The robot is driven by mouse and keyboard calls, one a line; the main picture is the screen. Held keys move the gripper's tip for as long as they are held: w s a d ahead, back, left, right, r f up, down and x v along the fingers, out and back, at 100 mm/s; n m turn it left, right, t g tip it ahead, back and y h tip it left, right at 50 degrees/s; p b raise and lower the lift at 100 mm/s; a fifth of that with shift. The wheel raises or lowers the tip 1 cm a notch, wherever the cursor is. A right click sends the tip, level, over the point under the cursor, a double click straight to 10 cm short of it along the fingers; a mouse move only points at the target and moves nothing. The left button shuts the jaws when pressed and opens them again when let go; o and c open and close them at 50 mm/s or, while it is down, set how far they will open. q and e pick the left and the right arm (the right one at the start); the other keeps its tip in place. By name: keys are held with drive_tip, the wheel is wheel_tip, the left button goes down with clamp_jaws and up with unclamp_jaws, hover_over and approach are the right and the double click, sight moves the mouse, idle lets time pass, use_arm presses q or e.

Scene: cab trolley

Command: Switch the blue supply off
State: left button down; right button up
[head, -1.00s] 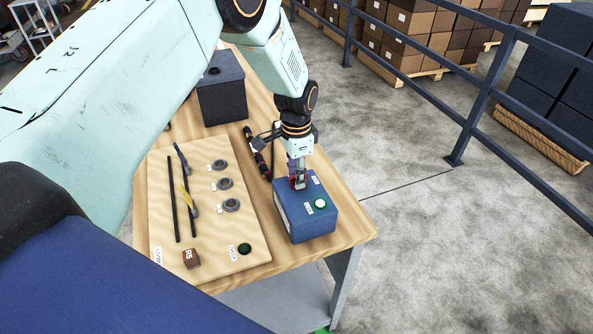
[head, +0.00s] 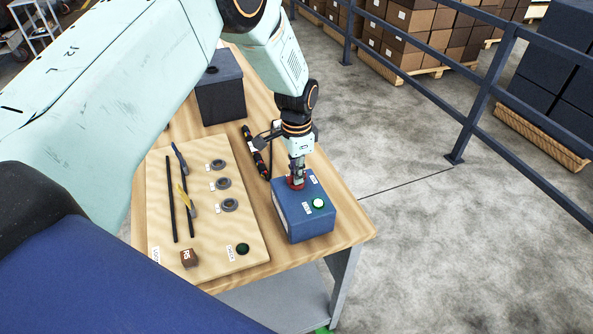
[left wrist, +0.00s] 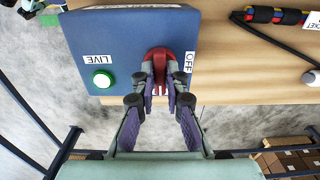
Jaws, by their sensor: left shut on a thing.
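The blue supply (head: 318,226) is a blue box on the near right corner of the wooden table. A red switch (left wrist: 158,53) is on its top, partly hidden by the fingers. An OFF label (left wrist: 188,63) is just beside the switch in the left wrist view. A LIVE label (left wrist: 97,59) is near a pale green lamp (left wrist: 102,79), which looks lit; the lamp also shows in the head view (head: 318,203). My left gripper (head: 297,182) points down from above and is shut on the red switch. My right gripper is not in view.
A tan board (head: 210,262) with two dark rods, grey rings, a brown block and a dark green button lies left of the supply. A dark box (head: 220,95) stands behind. A red and black tool (left wrist: 270,15) lies near the supply. A railing (head: 470,125) runs beyond.

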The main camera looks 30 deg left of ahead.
use_arm(q)
drive_tip(key=n, duration=0.4)
drive_tip(key=shift+f, duration=0.1)
drive_tip(key=n, duration=0.4)
drive_tip(key=shift+n+p, duration=0.3)
drive_tip(key=n, duration=0.4)
drive_tip(key=shift+s+n+p, duration=0.1)
drive_tip(key=shift+n+p, duration=0.25)
drive_tip(key=shift+n, duration=2.15)
drive_tip(key=c, duration=1.4)
unclamp_jaws()
